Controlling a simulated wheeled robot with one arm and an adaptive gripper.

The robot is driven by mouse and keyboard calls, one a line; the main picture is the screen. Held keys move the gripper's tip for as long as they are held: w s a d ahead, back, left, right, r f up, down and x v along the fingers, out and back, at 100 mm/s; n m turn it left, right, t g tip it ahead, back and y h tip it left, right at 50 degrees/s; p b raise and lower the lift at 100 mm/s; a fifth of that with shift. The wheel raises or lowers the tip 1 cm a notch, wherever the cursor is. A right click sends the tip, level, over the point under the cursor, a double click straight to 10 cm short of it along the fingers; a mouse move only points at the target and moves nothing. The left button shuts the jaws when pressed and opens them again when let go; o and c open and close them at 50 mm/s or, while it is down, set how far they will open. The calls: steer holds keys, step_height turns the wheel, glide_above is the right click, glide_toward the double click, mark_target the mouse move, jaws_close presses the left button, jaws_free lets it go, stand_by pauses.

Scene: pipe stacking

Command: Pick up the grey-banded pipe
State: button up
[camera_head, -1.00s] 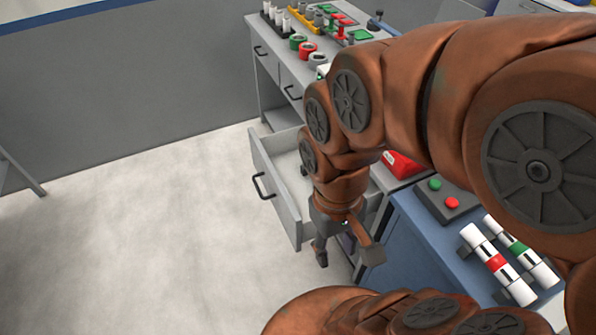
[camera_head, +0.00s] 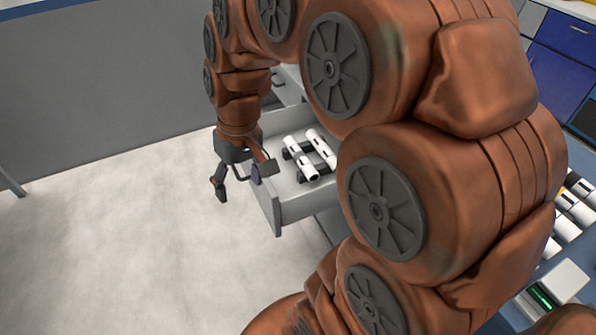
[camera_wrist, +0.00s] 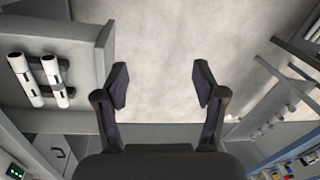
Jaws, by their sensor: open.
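Two white pipes, a left pipe (camera_head: 299,160) and a right pipe (camera_head: 321,148), lie side by side on dark holders in an open drawer (camera_head: 292,205). They also show at the left of the wrist view as a left pipe (camera_wrist: 25,79) and a right pipe (camera_wrist: 54,80). Their bands look dark and small; I cannot tell which is the grey-banded one. My gripper (camera_head: 243,180) points down, open, just outside the drawer's front. In the wrist view my gripper (camera_wrist: 161,84) has nothing between its fingers, with the floor beyond.
The drawer front (camera_wrist: 101,55) stands between the pipes and my gripper. My arm hides much of the cabinet. At the right, a blue worktop (camera_head: 525,262) carries more white pipes (camera_head: 568,215) and a device with a green display (camera_head: 541,296). The floor (camera_head: 120,240) at left is clear.

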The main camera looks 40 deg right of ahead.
steer(key=w+d+f+t+b, duration=0.1)
steer(key=w+d+f+b, duration=0.3)
steer(key=w+d+f, duration=0.15)
steer(key=m+t+h+b, duration=0.1)
steer(key=m+t+b, duration=0.25)
steer(key=b, duration=1.05)
glide_toward(301, 153)
step_height(301, 153, down, 3)
steer(key=shift+w+r+b+x, duration=0.15)
steer(key=shift+b+x, duration=0.25)
steer(key=shift+x, duration=0.95)
steer(key=shift+w+b+x, duration=0.2)
steer(key=shift+b+x, duration=0.15)
steer(key=shift+x, duration=0.95)
steer(key=shift+w+r+b+x, duration=0.15)
steer(key=shift+b+x, duration=0.25)
steer(key=shift+x, duration=0.95)
steer(key=shift+a, duration=0.1)
steer(key=c, duration=1.3)
